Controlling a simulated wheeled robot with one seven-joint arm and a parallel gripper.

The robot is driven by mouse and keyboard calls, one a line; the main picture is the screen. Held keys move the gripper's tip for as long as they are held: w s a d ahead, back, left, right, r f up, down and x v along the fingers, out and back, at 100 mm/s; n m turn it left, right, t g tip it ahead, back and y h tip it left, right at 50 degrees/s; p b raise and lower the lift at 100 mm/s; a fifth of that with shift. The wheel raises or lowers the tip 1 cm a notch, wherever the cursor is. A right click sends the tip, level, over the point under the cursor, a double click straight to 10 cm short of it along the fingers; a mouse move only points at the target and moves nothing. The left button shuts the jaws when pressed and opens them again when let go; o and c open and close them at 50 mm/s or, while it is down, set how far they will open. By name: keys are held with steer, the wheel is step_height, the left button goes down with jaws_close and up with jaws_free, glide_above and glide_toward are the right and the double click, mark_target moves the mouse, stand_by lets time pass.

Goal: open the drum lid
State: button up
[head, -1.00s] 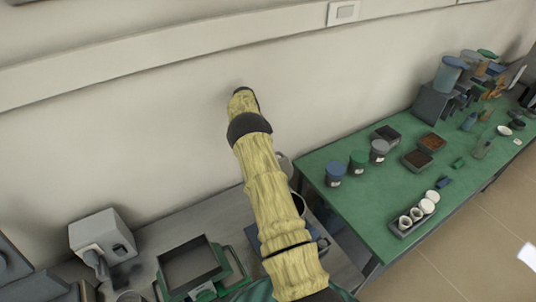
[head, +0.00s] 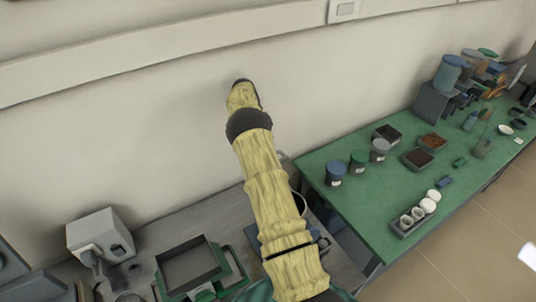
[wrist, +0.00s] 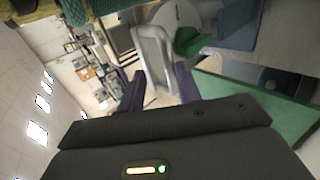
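My arm crosses the middle of the head view and hides most of what stands behind it, including my gripper. A round dark-rimmed vessel (head: 299,203), possibly the drum, shows only in part at the arm's right edge. In the wrist view my gripper (wrist: 157,85) has its two dark purple fingers apart. A pale grey, rounded frame-like piece (wrist: 155,52) shows in the gap between them; I cannot tell whether the fingers touch it or whether it is the lid. A white rounded body (wrist: 178,14) and a green piece (wrist: 190,41) lie beyond.
A grey bench (head: 150,244) bears a grey device (head: 100,236) and a green-framed tray (head: 190,264). The green table (head: 375,205) at right holds jars, dark trays (head: 417,159) and a rack of white cups (head: 408,226). The wall is close behind the arm.

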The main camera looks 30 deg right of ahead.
step_height(320, 180, up, 7)
steer(key=p, duration=0.6)
steer(key=shift+r+p, duration=0.2)
steer(key=shift+p, duration=0.15)
